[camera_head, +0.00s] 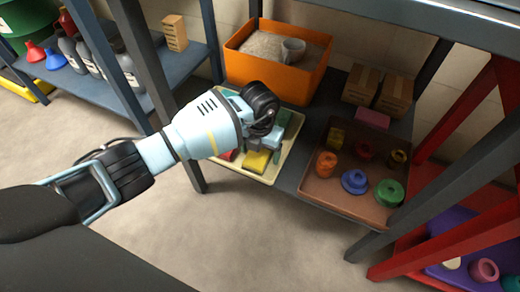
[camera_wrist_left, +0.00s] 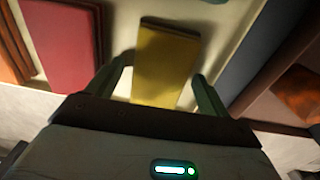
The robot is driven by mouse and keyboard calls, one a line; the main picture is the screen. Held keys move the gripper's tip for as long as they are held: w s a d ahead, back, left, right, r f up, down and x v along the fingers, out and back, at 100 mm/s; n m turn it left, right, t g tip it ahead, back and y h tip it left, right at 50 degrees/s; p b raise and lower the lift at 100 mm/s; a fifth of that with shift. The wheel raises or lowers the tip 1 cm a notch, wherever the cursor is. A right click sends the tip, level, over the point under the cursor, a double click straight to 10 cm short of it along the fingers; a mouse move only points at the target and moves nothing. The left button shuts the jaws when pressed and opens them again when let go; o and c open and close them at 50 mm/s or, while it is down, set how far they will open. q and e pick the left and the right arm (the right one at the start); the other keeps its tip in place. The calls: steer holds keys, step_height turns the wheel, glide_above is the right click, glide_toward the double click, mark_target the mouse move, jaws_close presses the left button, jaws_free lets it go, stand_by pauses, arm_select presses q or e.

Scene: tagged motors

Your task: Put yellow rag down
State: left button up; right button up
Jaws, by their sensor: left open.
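The yellow rag (camera_head: 257,161) is a folded block lying in a cream tray (camera_head: 272,179) on the dark shelf. In the left wrist view the yellow rag (camera_wrist_left: 166,66) lies between the two fingers, with a gap showing on each side. My left gripper (camera_head: 264,142) is over the tray, and its fingers (camera_wrist_left: 165,88) are open around the rag without clear contact. A red rag (camera_wrist_left: 65,48) lies to its left in the wrist view, partly hidden by my gripper in the head view. My right gripper is not in view.
A brown tray (camera_head: 335,200) with several coloured round parts stands right of the cream tray. An orange bin (camera_head: 250,72) with granular fill and a cup is behind. Cardboard boxes (camera_head: 394,97) stand at the back right. Shelf posts (camera_head: 193,175) stand close to my arm.

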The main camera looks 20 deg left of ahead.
arm_select(q)
steer(key=r+p, duration=0.1)
steer(key=r, duration=0.1)
steer(key=r+p, duration=0.1)
steer(key=r, duration=0.2)
steer(key=r+p, duration=0.1)
steer(key=r, duration=0.2)
steer(key=shift+s+a, duration=0.2)
steer(key=shift+a, duration=0.15)
steer(key=shift+f, duration=0.1)
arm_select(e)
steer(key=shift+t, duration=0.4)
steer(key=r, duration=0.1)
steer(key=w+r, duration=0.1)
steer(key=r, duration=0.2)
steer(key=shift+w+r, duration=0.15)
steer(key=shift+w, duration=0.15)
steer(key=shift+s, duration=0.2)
